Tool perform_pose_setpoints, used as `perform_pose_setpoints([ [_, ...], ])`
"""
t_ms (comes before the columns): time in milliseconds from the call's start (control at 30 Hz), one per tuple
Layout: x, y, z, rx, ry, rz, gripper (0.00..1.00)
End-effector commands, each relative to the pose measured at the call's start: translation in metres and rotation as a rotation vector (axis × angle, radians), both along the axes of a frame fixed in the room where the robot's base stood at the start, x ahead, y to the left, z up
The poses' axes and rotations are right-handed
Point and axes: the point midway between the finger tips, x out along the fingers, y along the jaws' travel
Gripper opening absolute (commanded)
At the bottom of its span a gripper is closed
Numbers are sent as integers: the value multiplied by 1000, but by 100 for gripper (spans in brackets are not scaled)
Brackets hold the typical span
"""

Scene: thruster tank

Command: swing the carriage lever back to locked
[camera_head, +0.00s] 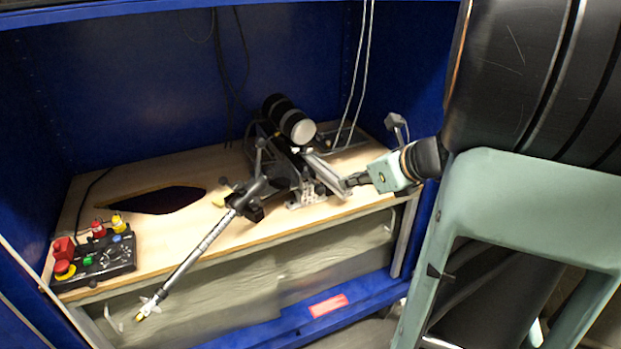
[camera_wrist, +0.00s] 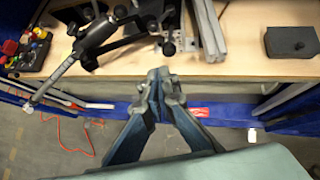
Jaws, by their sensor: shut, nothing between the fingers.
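The carriage (camera_head: 290,165) stands on the wooden bench top, with a black cylinder with a pale end cap (camera_head: 290,120) on it. Small dark knobbed parts stick out of its front; one black knob (camera_wrist: 168,48) shows in the wrist view. I cannot tell for sure which part is the carriage lever, nor its position. My gripper (camera_head: 349,181) is at the right front of the carriage, by the bench's front edge. In the wrist view my gripper (camera_wrist: 158,76) has its fingertips together and empty, below the knob in the picture and apart from it.
A long silver rod (camera_head: 200,245) slants from the carriage over the front edge. A control box (camera_head: 95,258) with coloured buttons is at the left, near a dark opening (camera_head: 165,200) in the bench. Grey rails (camera_wrist: 208,30) lie right of the knob. Blue walls enclose the bench.

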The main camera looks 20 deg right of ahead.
Motion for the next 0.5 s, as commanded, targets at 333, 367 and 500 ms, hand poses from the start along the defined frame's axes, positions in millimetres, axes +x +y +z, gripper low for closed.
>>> perform_pose_setpoints([
  [333, 52, 18, -50, 1, 2, 5, 0],
  [367, 57, 20, -54, 2, 3, 6, 0],
  [500, 78, 26, -55, -2, 0, 5, 0],
])
